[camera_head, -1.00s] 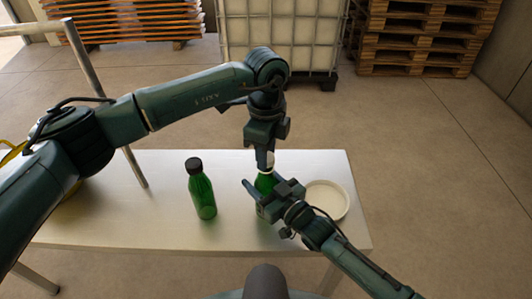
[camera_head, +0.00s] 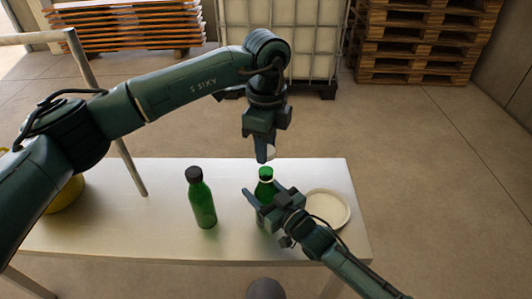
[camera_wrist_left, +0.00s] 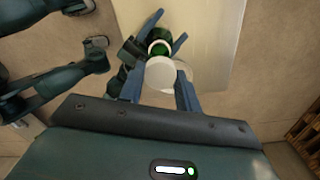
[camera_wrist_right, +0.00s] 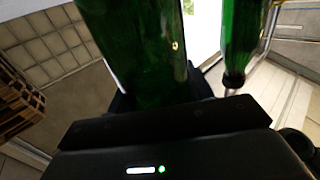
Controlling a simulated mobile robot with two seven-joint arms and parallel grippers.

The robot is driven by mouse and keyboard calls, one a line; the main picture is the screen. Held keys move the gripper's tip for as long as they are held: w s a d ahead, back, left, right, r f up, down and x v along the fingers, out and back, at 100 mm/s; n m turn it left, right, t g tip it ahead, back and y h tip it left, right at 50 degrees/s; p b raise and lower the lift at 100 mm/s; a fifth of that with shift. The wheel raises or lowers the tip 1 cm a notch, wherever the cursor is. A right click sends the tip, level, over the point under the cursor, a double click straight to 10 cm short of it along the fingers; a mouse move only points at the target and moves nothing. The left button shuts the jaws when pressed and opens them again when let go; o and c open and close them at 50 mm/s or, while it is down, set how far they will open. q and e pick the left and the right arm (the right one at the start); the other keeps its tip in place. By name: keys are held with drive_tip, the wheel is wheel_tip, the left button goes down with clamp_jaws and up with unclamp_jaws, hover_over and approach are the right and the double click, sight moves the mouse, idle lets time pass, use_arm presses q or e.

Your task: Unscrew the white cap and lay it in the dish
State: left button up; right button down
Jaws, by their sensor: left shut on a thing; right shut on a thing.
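My left gripper (camera_head: 264,152) is shut on the white cap (camera_wrist_left: 160,74), which also shows in the head view (camera_head: 271,151). It holds the cap above a green bottle (camera_head: 265,188), clear of its open neck with a white ring. The bottle stands upright on the table. My right gripper (camera_head: 262,200) is shut around this bottle's body and hides its lower part. The bottle fills much of the right wrist view (camera_wrist_right: 140,50). The cream dish (camera_head: 346,211) lies to the right of the bottle, empty where visible, partly behind my right arm.
A second green bottle with a black cap (camera_head: 202,203) stands to the left on the pale table (camera_head: 130,225). A metal post (camera_head: 125,160) rises at the left near a yellow object (camera_head: 66,196). A caged white tank (camera_head: 300,40) and pallets (camera_head: 420,40) stand behind.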

use_arm(q)
drive_tip(key=shift+r, duration=0.3)
use_arm(e)
drive_tip(key=c, duration=0.5)
unclamp_jaws()
use_arm(q)
drive_tip(key=shift+r+p, duration=0.6)
use_arm(e)
drive_tip(key=v, duration=1.2)
